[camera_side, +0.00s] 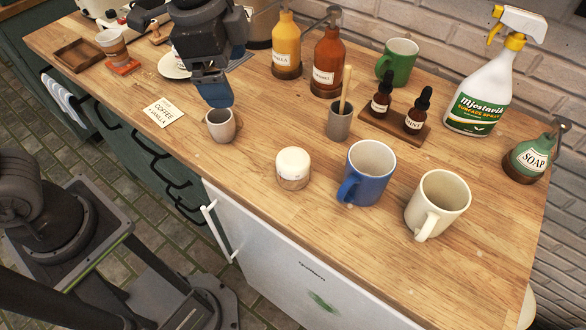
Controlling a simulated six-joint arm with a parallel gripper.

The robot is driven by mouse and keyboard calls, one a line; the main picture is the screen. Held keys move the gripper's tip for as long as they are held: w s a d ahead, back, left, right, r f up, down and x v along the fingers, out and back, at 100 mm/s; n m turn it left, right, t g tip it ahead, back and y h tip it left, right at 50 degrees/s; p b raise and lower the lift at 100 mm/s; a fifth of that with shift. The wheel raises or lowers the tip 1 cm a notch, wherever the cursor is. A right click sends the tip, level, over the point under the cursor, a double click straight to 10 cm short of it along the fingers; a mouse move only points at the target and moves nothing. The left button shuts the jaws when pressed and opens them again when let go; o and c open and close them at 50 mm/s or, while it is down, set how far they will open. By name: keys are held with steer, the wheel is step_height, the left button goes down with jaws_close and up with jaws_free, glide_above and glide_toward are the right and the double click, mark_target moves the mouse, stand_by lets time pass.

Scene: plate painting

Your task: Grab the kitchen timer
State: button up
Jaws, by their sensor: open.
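No thing in view is clearly marked as a kitchen timer. A small round object with a white domed top and a tan lower part (293,169) stands upright on the wooden counter, left of a blue mug (368,174); I cannot tell whether it is the timer. My gripper (217,101) is open, pointing down at the upper left, with a blue part at its tip. It is just above and behind a small beige cup (221,126), and well left of the white-topped object. I cannot tell whether gripper and cup touch.
A cream mug (437,204) stands right of the blue mug. Behind are a grey cup with a stick (339,122), a wooden tray with dropper bottles (392,129), syrup bottles (328,63), a green mug (399,62) and a spray bottle (482,95). The counter's front middle is clear.

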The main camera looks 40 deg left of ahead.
mark_target(297, 158)
steer(key=w+d+f+m+g, duration=0.25)
steer(key=d+f+m, duration=0.4)
steer(key=d, duration=0.35)
steer(key=shift+t+y, duration=0.3)
steer(key=shift+t, duration=0.05)
steer(key=f, duration=0.6)
steer(key=shift+w+d+f, duration=0.2)
steer(key=shift+w+f, duration=0.1)
steer(key=shift+f, duration=0.1)
steer(key=shift+s+a+f, duration=0.1)
steer(key=shift+a+f, duration=0.05)
steer(key=shift+f, duration=1.4)
steer(key=shift+a+f, duration=0.15)
steer(key=shift+f, duration=1.35)
steer(key=shift+r, duration=0.1)
steer(key=c, duration=1.1)
